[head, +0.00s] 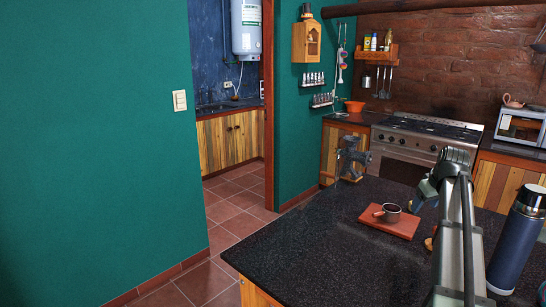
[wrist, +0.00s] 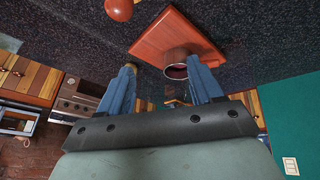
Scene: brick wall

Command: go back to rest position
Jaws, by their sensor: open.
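My gripper (head: 421,197) is above the black counter, right of the red-brown board (head: 408,229) in the head view. Its two blue fingers are spread apart in the wrist view (wrist: 162,68), with nothing gripped between them. In the wrist view, the cup (wrist: 176,60) and board (wrist: 165,35) appear beyond the fingertips, in an upside-down picture. My arm reaches up from the lower right of the head view.
A blue flask (head: 514,245) stands on the counter right of my arm. A red round object (wrist: 118,9) lies near the board, partly hidden by my arm in the head view. A metal grinder (head: 350,157) stands at the counter's far edge. The left front counter is clear.

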